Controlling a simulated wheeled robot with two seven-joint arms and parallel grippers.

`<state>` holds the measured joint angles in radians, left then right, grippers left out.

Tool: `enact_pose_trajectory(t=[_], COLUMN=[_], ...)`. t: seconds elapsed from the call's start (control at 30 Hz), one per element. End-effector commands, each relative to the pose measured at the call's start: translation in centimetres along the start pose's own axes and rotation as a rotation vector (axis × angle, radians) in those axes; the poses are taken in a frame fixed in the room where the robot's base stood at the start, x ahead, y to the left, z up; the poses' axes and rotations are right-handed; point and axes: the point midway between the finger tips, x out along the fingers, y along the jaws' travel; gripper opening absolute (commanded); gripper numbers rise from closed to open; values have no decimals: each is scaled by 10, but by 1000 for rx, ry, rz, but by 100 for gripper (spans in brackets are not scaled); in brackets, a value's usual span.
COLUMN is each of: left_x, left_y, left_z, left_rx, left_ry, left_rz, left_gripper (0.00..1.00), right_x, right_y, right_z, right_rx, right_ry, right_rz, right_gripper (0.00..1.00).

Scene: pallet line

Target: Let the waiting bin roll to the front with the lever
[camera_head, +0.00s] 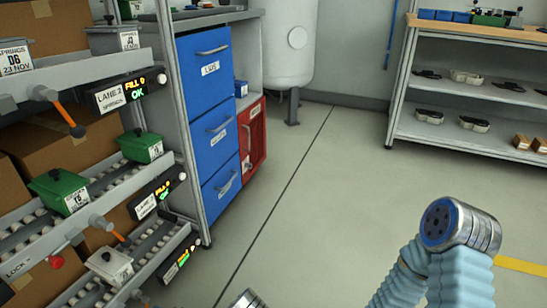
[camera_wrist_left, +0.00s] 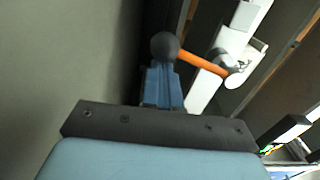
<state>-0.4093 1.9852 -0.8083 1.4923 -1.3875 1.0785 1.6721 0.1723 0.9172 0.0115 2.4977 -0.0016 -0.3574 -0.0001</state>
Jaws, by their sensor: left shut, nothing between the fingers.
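In the head view, a green bin (camera_head: 62,190) sits on the middle roller lane, behind a second green bin (camera_head: 140,146) nearer the display end. An orange lever (camera_head: 115,236) is on that lane's rail, beside a red knob. Another orange lever (camera_head: 66,114) with a dark ball is on the lane above. In the left wrist view my left gripper (camera_wrist_left: 162,88) is shut and empty. A dark lever ball (camera_wrist_left: 165,45) on an orange rod shows just past its fingertips; I cannot tell which lever it is or whether they touch. My right gripper is out of view.
A grey bin (camera_head: 110,266) sits on the lowest lane. Lane displays (camera_head: 158,194) stick out at the rack's end. A blue drawer cabinet (camera_head: 208,100) stands behind. My right arm is at lower right. The middle floor (camera_head: 300,200) is clear.

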Motion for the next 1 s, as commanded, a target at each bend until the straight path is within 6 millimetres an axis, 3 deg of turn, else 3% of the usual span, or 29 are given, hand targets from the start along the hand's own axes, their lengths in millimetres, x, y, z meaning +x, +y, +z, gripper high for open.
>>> enact_pose_trajectory(t=[0.37, 1.0], left_x=[-2, -59], left_y=[0, 0], left_z=[9, 0], left_rx=[0, 0], left_ry=[0, 2], left_rz=[0, 0], left_gripper=[0, 0], right_x=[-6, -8], right_y=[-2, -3], right_z=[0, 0], right_rx=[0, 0], right_ry=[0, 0], right_rz=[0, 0], right_gripper=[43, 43])
